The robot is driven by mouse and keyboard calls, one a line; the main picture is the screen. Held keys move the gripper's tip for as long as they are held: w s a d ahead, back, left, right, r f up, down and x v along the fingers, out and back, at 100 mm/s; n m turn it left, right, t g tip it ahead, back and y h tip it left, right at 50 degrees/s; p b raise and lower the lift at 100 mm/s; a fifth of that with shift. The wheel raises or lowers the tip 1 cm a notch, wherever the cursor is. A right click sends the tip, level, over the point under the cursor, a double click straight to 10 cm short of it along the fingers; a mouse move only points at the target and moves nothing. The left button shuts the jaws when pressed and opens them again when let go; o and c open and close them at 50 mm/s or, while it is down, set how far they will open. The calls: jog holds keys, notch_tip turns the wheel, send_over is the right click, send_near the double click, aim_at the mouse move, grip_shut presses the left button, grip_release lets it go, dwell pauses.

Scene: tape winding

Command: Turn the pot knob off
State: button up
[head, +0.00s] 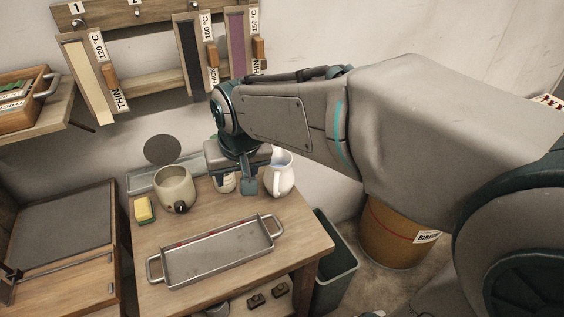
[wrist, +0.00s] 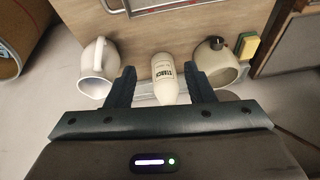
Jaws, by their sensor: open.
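The cream pot (head: 175,188) stands on the wooden table, left of my gripper in the head view. Its dark round knob (head: 180,207) is on its front side. In the wrist view the pot (wrist: 217,62) is at the upper right, with the knob (wrist: 219,40) at its upper edge. My gripper (wrist: 160,82) is open. Its fingers appear on either side of a white labelled bottle (wrist: 164,75); I cannot tell whether they touch it. In the head view the gripper (head: 249,187) hangs over the table's back part, partly hiding the bottle (head: 225,184).
A white pitcher (head: 280,174) stands right of my gripper. A yellow and green sponge (head: 144,210) lies left of the pot. A metal tray (head: 216,253) with handles fills the table's front. A grey bin (head: 336,262) stands beyond the right edge.

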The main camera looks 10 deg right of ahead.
jog(key=s+d+r+m+h+p, duration=0.1)
jog(key=s+d+r+p, duration=0.1)
jog(key=s+d, duration=0.3)
jog(key=shift+d+p, duration=0.6)
jog(key=shift+d, duration=1.2)
